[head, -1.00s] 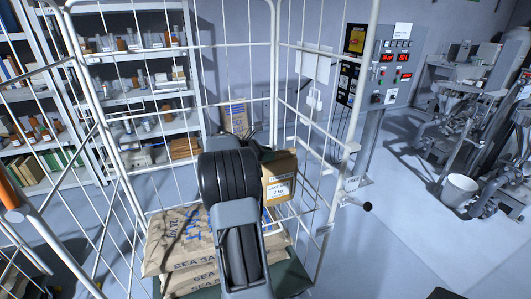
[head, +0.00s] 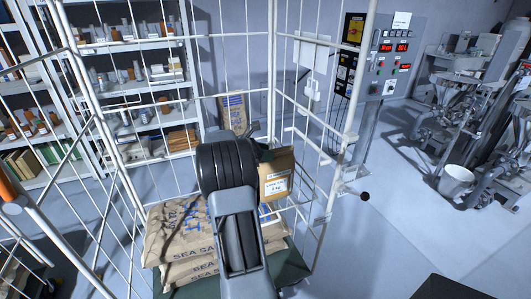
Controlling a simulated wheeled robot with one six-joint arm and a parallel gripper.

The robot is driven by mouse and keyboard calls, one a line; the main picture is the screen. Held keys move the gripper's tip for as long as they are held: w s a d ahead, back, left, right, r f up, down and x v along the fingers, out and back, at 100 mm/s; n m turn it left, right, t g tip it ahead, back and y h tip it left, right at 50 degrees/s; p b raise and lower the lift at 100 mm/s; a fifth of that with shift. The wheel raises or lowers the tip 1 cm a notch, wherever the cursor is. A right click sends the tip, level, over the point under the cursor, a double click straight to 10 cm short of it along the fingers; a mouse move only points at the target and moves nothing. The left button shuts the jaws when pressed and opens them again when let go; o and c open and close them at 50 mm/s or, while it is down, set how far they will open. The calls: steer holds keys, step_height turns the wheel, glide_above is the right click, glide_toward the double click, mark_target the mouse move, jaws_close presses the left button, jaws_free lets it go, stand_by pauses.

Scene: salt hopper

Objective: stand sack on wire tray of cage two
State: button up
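A small brown paper sack (head: 277,176) with a white label hangs upright inside a white wire cage (head: 275,70), right of my arm's end. My gripper (head: 255,140) is at the sack's top left; its fingers are mostly hidden behind my dark wrist. The sack moves with my arm, so the gripper appears shut on it. Large brown sea salt sacks (head: 182,236) lie stacked in the cage below. The sack's base appears above them.
A control cabinet (head: 392,60) stands behind the cage's right side. Another brown sack (head: 233,112) stands behind. Shelves (head: 130,95) fill the back left. A white bucket (head: 456,179) and machinery are at the right. An orange-tipped rail (head: 8,188) crosses the left edge.

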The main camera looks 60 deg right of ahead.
steer(key=shift+r, duration=0.15)
steer(key=v, duration=1.2)
steer(key=s+a+f+m+t+y, duration=0.2)
steer(key=s+a+m+t+y, duration=0.1)
steer(key=a, duration=0.9)
steer(key=s+a+f+m+t+y, duration=0.3)
steer(key=a+m+t+y, duration=0.1)
steer(key=a, duration=0.9)
steer(key=s+a+f+m+t+y, duration=0.2)
steer(key=s+a+m+t+y, duration=0.1)
steer(key=a, duration=1)
steer(key=shift+a+m+t+y+b, duration=0.15)
steer(key=shift+m+t+y+b, duration=0.2)
steer(key=shift+t+y, duration=0.35)
steer(key=shift+f, duration=0.15)
steer(key=shift+r+p, duration=0.65)
steer(key=shift+r, duration=0.15)
